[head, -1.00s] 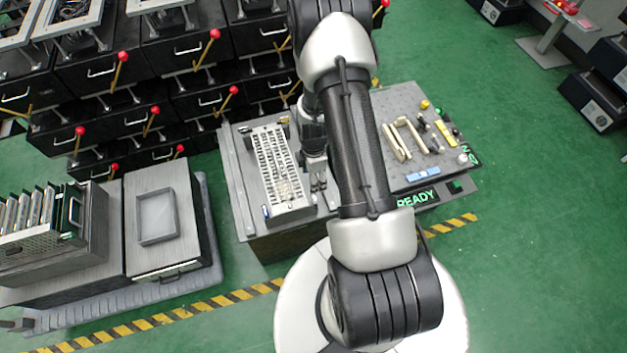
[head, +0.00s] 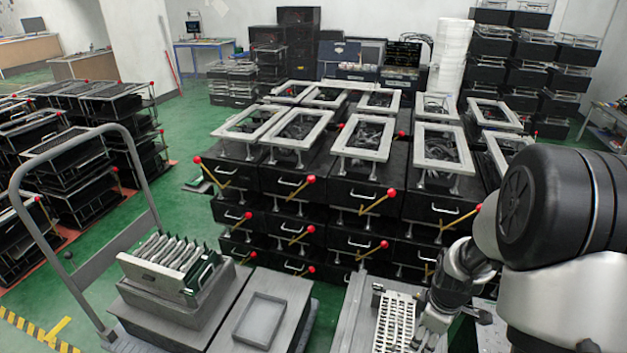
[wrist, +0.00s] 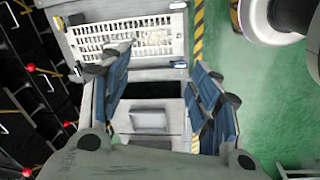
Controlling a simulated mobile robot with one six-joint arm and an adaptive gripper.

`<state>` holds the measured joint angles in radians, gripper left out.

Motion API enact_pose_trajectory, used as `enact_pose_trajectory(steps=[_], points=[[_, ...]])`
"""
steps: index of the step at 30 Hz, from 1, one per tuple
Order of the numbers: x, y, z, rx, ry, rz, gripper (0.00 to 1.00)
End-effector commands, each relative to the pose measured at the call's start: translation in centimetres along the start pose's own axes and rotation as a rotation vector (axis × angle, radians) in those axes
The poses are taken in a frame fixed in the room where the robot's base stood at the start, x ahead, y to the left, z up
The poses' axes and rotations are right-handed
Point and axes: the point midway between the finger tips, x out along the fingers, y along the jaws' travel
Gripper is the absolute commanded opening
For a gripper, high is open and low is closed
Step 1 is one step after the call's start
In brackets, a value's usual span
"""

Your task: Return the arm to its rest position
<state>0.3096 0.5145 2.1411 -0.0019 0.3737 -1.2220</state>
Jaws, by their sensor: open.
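My gripper (wrist: 166,84) is open and empty in the wrist view, its two blue-padded fingers well apart. Below it are the grey work surface and a white slotted rack (wrist: 140,38), which lies beyond the fingertips. In the head view my gripper (head: 428,322) hangs at the lower right, just right of the white slotted rack (head: 394,322). My arm comes in from the right edge and hides part of the scene behind it. The fingertips are too small to make out in the head view.
Stacked black fixtures with red-knobbed levers (head: 375,200) stand behind the work surface. A grey tray (head: 260,320) and a rack of upright boards (head: 172,265) on a cart are to the left.

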Motion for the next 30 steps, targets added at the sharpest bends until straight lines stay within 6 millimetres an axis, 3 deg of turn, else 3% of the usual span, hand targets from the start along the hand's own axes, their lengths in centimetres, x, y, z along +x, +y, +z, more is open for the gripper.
enact_pose_trajectory(steps=[1, 6, 15, 19, 24, 30], points=[[-3.0, -0.3, -0.8, 0.046, 0.013, 0.025, 0.57], [-10.9, -3.0, -2.4, 0.231, 0.053, 0.070, 0.57], [-21.6, -10.6, -2.5, 0.557, 0.158, 0.119, 0.57], [-24.5, -14.4, -1.6, 0.694, 0.211, 0.123, 0.57], [-26.4, -18.1, -0.3, 0.835, 0.266, 0.117, 0.57], [-27.0, -20.0, 0.5, 0.911, 0.294, 0.109, 0.57]])
